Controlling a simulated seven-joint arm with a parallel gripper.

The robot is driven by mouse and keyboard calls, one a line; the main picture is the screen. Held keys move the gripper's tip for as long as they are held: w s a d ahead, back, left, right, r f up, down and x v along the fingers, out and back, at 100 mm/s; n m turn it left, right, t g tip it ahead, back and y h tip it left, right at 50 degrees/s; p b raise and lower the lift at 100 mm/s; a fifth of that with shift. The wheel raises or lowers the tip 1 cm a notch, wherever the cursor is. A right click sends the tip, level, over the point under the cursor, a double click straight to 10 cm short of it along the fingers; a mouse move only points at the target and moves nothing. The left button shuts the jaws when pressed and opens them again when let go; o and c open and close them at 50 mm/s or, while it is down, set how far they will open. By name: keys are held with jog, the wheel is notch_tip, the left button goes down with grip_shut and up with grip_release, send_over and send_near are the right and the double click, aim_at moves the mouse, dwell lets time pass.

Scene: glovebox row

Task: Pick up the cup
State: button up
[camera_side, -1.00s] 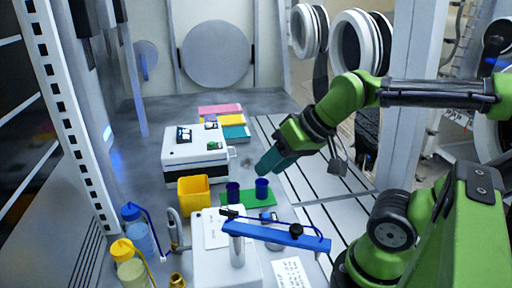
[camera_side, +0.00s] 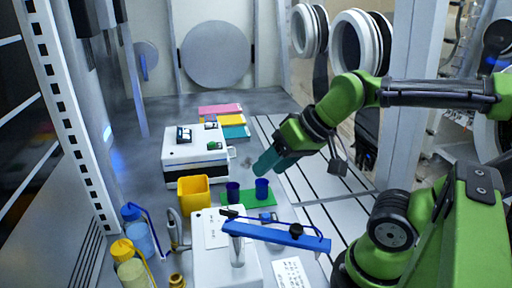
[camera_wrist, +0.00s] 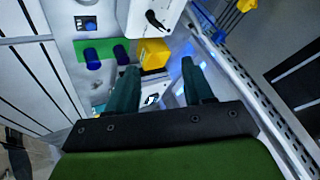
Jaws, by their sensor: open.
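Two dark blue cups stand upright on a green mat (camera_side: 248,199). The left cup (camera_side: 233,192) and the right cup (camera_side: 262,188) are a short gap apart. In the wrist view, one cup (camera_wrist: 92,58) lies left of the other cup (camera_wrist: 121,54), which is close to the left finger. My gripper (camera_side: 264,168) is above and behind the right cup in the side view, not touching it. In the wrist view my gripper (camera_wrist: 160,85) shows two teal fingers spread apart with nothing held between them.
A yellow bin (camera_side: 194,194) stands left of the mat. A white box device (camera_side: 192,152) is behind it. A blue bar (camera_side: 280,236) on a white stand is in front of the mat. Two bottles stand at lower left.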

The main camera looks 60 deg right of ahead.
jog(key=o, duration=0.4)
jog(key=shift+c, duration=0.2)
jog(key=n+g+h, duration=0.2)
jog(key=n+g, duration=0.1)
jog(key=g, duration=0.4)
send_over(232, 191)
jog(key=d, duration=0.2)
notch_tip(232, 191, down, 8)
jog(key=f, duration=0.1)
jog(key=w+r+n, duration=0.1)
jog(key=r+n, duration=0.1)
notch_tip(232, 191, down, 12)
jog(key=shift+w+d+r, duration=0.1)
jog(key=shift+d+r, duration=0.05)
jog(key=shift+r, duration=0.05)
jog(key=shift+a+f, duration=0.15)
jog(key=shift+f, duration=1.25)
jog(key=shift+a+f, duration=0.1)
jog(key=shift+f, duration=1.25)
